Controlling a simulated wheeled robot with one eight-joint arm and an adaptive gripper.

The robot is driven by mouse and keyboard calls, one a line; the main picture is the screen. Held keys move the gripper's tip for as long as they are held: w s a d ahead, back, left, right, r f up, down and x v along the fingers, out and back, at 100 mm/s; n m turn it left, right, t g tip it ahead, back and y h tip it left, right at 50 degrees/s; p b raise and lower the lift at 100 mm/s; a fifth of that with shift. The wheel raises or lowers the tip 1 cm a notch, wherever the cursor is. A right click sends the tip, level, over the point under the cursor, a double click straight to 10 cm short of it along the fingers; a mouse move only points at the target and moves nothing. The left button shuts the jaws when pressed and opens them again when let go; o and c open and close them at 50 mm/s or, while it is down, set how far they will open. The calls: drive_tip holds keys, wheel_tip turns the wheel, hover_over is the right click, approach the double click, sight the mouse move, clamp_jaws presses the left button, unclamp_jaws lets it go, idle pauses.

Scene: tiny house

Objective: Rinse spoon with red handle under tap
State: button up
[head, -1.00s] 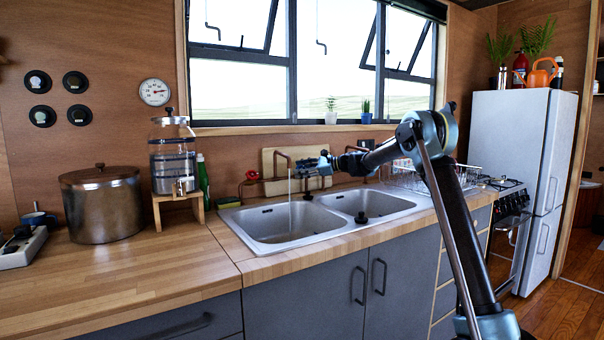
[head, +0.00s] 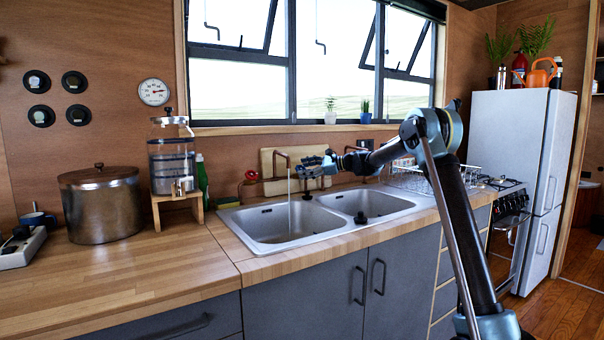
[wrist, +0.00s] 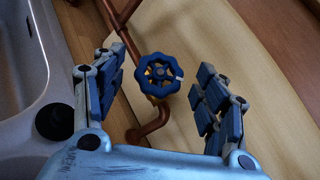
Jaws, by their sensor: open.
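My gripper (head: 314,166) is over the back edge of the double sink (head: 250,246), beside the copper tap pipe (head: 281,158). In the wrist view my gripper (wrist: 158,78) is open, with a blue round valve handle (wrist: 158,75) between its fingers and visible gaps on both sides. A thin stream of water (head: 289,188) falls into the left basin. A red valve handle (head: 251,175) is on the pipe to the left. I cannot see the spoon with the red handle in either view.
A water dispenser (head: 172,167) on a wooden stand and a steel pot (head: 101,207) are left of the sink. A wire dish rack (head: 432,178) is to the right. A wooden board (head: 268,163) leans behind the pipes. The front left counter (head: 130,275) is clear.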

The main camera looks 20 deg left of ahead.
drive_tip(key=d+r, duration=0.1)
drive_tip(key=d, duration=0.8)
drive_tip(key=shift+d+r, duration=0.3)
drive_tip(key=shift+r, duration=0.05)
drive_tip(key=shift+w, duration=0.1)
